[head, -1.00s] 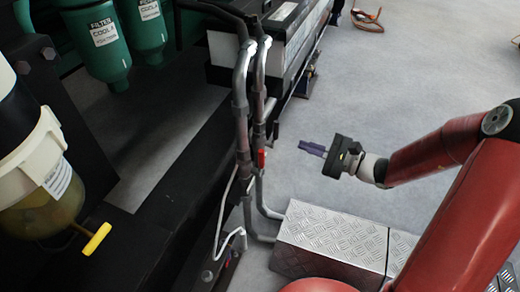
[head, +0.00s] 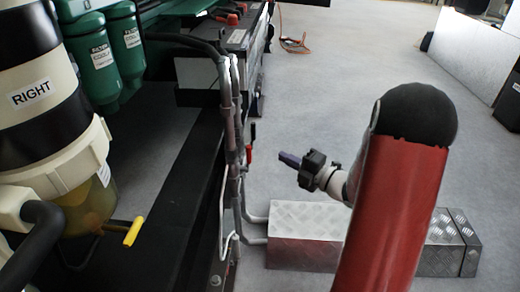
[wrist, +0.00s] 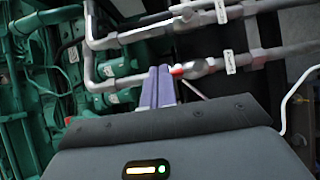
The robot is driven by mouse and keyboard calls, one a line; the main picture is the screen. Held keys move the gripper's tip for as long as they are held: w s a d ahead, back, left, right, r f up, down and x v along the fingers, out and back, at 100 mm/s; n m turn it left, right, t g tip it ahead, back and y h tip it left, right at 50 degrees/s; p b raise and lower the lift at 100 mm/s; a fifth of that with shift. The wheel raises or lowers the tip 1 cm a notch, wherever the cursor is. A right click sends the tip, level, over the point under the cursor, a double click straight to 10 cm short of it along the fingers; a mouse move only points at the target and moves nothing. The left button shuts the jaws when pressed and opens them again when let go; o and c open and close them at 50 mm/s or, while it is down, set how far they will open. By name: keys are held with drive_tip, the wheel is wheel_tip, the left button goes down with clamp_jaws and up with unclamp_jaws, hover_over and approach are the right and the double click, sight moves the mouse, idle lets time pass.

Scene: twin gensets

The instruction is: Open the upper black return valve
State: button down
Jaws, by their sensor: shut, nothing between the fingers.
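Two pipes rise side by side in the head view, with a small black handle (head: 253,132) above a red handle (head: 249,153). In the wrist view, the lower pipe carries a valve body (wrist: 198,67) with a red handle (wrist: 177,70). The upper pipe (wrist: 150,32) runs above it; I cannot clearly make out a black handle there. My gripper (head: 284,157) points left toward the pipes, at about the red handle's height in the picture.
A metal tread-plate step (head: 305,240) stands on the floor below my gripper. A yellow drain handle (head: 134,230) and a filter bowl marked RIGHT (head: 32,93) are at left. The green engine (wrist: 25,90) shows in the wrist view.

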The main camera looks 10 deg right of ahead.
sight(253, 132)
drive_tip(key=w+d+b+x, duration=0.1)
drive_tip(key=d+x, duration=0.1)
drive_tip(key=x, duration=1)
drive_tip(key=shift+w, duration=0.55)
drive_tip(key=shift+w+r+p, duration=0.1)
drive_tip(key=shift+w+p, duration=0.4)
drive_tip(key=shift+p, duration=0.75)
